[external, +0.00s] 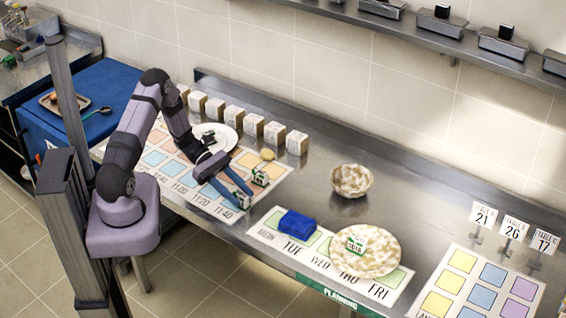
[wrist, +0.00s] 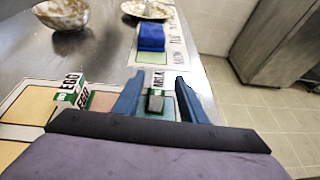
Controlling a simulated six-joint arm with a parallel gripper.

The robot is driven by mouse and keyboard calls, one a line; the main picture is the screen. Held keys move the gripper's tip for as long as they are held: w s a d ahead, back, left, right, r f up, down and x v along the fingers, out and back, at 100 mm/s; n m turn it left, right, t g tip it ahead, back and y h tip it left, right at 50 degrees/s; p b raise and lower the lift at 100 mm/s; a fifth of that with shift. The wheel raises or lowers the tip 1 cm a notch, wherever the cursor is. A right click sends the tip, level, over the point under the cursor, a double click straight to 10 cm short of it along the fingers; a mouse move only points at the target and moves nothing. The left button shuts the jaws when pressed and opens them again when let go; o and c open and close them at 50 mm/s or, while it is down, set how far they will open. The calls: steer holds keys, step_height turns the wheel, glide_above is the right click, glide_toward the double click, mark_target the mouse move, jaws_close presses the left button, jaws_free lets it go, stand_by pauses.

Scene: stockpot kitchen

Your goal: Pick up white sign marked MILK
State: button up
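The white sign marked MILK (wrist: 157,78) stands on the chart between the fingers of my gripper (wrist: 158,82) in the wrist view. It has a green lower part and a grey block at its base. My gripper is open, with a gap showing on each side of the sign. In the external view my gripper (external: 241,197) is low over the chart's front right corner, and the sign (external: 243,201) shows small between the blue fingers. Whether a finger touches it is too small to tell there.
A similar sign marked EGG (wrist: 72,90) stands left of my gripper in the wrist view. A blue block (external: 297,225) and a speckled plate (external: 378,264) bearing another sign (external: 355,245) lie to the right. A bowl (external: 352,181) stands behind. The steel counter between is clear.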

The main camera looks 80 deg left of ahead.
mark_target(247, 201)
steer(key=shift+p+x, duration=0.9)
steer(key=shift+x, duration=1.3)
steer(key=shift+f, duration=0.15)
jaws_close()
steer(key=shift+a, duration=0.1)
step_height(247, 201, up, 10)
steer(key=b, duration=0.2)
